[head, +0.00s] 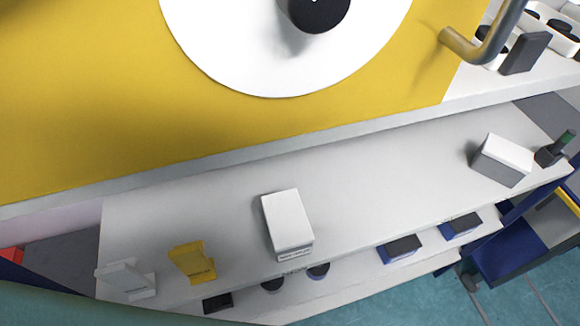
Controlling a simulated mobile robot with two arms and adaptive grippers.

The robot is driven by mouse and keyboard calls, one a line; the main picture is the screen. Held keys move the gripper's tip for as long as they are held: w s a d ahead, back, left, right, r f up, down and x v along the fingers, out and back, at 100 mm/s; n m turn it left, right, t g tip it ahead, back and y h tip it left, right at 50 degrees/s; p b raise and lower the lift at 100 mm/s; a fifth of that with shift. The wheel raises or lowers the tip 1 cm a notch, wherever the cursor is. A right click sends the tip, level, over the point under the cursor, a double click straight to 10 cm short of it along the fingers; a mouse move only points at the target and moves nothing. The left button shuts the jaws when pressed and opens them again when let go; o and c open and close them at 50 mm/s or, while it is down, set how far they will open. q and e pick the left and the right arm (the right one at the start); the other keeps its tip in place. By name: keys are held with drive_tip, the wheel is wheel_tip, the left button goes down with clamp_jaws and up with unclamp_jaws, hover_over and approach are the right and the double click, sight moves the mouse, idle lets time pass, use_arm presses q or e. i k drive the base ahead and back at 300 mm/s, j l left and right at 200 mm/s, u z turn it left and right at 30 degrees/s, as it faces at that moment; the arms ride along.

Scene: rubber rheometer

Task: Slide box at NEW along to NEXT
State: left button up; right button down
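A white box (287,218) with a small printed label on its front end lies on the pale grey shelf (380,180), left of the middle. A second white box (503,158) with a grey side sits near the right end of the same shelf. The words NEW and NEXT cannot be read anywhere, so I cannot tell which spot is which. Neither of my grippers is in the head view, and nothing touches either box.
A yellow holder (192,262) and a white holder (125,278) stand at the shelf's left end. A dark, green-topped object (555,148) is beside the right box. The shelf between the boxes is clear. A yellow panel (120,110) rises behind; a lower shelf holds several dark items.

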sight(292, 237)
drive_tip(key=k+l+u, duration=0.1)
drive_tip(key=k+l, duration=0.25)
drive_tip(key=k+l+u, duration=0.1)
drive_tip(key=k+l, duration=0.2)
drive_tip(key=k, duration=0.2)
